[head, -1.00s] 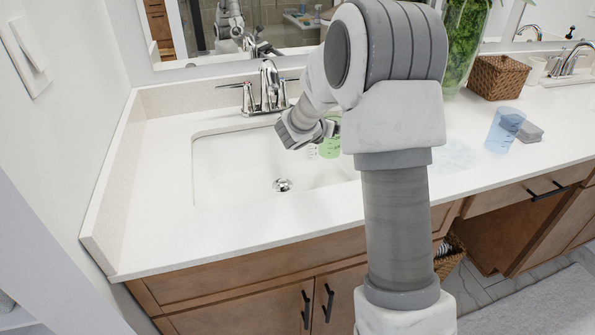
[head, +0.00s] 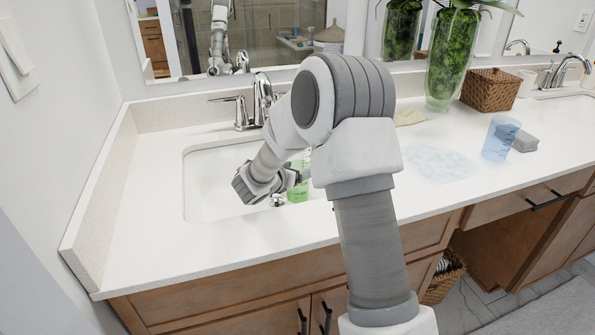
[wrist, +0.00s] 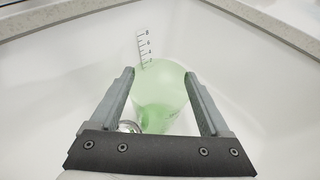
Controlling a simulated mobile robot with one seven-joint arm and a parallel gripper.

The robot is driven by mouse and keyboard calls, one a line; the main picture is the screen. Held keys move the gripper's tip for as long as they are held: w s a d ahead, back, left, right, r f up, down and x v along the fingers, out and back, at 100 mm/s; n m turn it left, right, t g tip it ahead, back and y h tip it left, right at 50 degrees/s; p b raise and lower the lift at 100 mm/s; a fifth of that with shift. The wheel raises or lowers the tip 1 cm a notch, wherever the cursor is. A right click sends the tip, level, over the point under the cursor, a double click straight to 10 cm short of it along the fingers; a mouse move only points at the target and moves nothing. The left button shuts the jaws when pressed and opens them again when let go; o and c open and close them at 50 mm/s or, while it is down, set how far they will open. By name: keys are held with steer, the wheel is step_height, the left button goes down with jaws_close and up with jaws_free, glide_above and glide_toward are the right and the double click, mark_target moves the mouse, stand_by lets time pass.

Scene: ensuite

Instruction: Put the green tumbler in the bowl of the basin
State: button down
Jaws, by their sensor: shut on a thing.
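In the head view my arm hides part of the tumbler and the fingers. The tumbler is inside the outline of the white basin bowl (head: 208,180), low over its floor near the drain (head: 277,200). I cannot tell whether its base touches the floor. The drain also shows in the wrist view (wrist: 128,126), beside the tumbler.
A chrome faucet (head: 262,100) stands behind the basin. A wall bounds the left.

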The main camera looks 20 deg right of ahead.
steer(key=shift+f, duration=0.15)
jaws_free()
